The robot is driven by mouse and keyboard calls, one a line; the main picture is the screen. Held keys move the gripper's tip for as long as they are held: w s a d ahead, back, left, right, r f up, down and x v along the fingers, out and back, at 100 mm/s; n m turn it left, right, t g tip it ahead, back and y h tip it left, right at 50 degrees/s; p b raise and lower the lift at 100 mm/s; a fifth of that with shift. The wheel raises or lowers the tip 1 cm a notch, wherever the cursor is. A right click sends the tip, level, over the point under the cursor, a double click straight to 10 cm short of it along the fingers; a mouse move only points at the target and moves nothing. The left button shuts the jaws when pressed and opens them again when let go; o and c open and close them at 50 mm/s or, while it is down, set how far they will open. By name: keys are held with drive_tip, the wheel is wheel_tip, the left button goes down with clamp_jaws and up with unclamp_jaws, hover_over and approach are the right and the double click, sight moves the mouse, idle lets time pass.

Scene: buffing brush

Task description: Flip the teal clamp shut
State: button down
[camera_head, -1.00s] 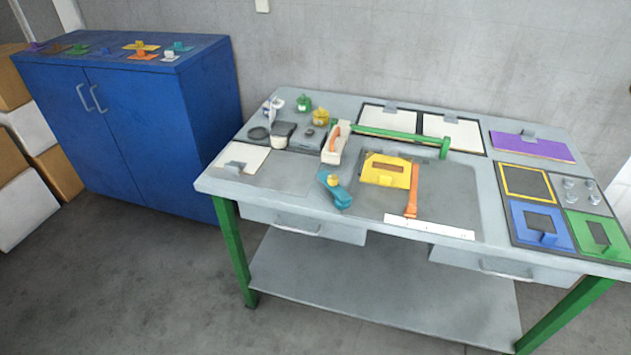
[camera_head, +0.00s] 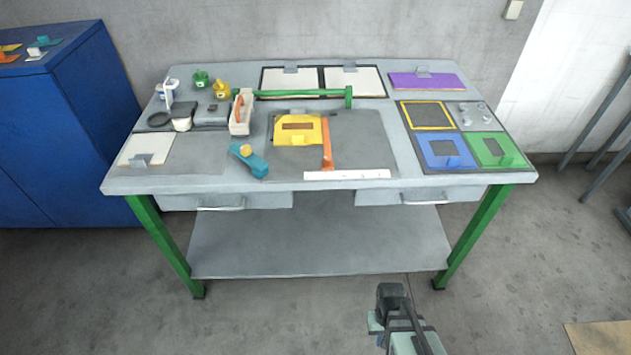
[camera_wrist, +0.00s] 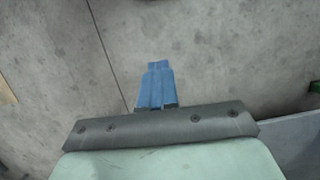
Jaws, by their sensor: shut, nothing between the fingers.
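The teal clamp (camera_head: 253,163) is at the front edge of the grey table, left of the middle. It is a short teal piece with a yellow knob on its upper left end. It is too small to tell how its lever stands. In the head view my arm is at the lower right, in front of the table and well away from the clamp. The fingertips cannot be made out there.
A yellow plate (camera_head: 284,133) and an orange bar (camera_head: 327,145) lie right of the clamp. A white caddy (camera_head: 241,120) stands behind it. A green bar (camera_head: 300,93) runs across the back. A white ruler strip (camera_head: 347,175) lies along the front edge. Floor before the table is clear.

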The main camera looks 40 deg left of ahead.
drive_tip(key=s+a+r+n+t+y, duration=0.15)
drive_tip(key=a+r, duration=0.35)
drive_tip(key=a, duration=0.8)
drive_tip(key=s+a+r+n+t, duration=0.25)
drive_tip(key=a+r, duration=0.25)
drive_tip(key=a, duration=0.8)
drive_tip(key=s+a+r+n+t+y, duration=0.1)
drive_tip(key=s+a+r+n, duration=0.3)
drive_tip(key=a+r, duration=0.45)
drive_tip(key=s+a+r+n+t+y, duration=0.1)
drive_tip(key=s+a+r, duration=0.55)
drive_tip(key=a, duration=0.25)
drive_tip(key=s+a+r+n+y, duration=0.1)
drive_tip(key=s+a+r+n, duration=0.3)
drive_tip(key=a+r, duration=0.45)
drive_tip(key=w+a+r+n+t+h, duration=0.1)
drive_tip(key=w+a+r+n+t, duration=0.1)
drive_tip(key=r+n, duration=0.4)
drive_tip(key=w+a+r+n+t+h, duration=0.1)
drive_tip(key=w+a+r+n+t, duration=0.1)
drive_tip(key=r+n, duration=0.5)
drive_tip(key=shift+w+a+n+t, duration=0.4)
drive_tip(key=shift+a+n+t, duration=0.3)
drive_tip(key=shift+n, duration=0.1)
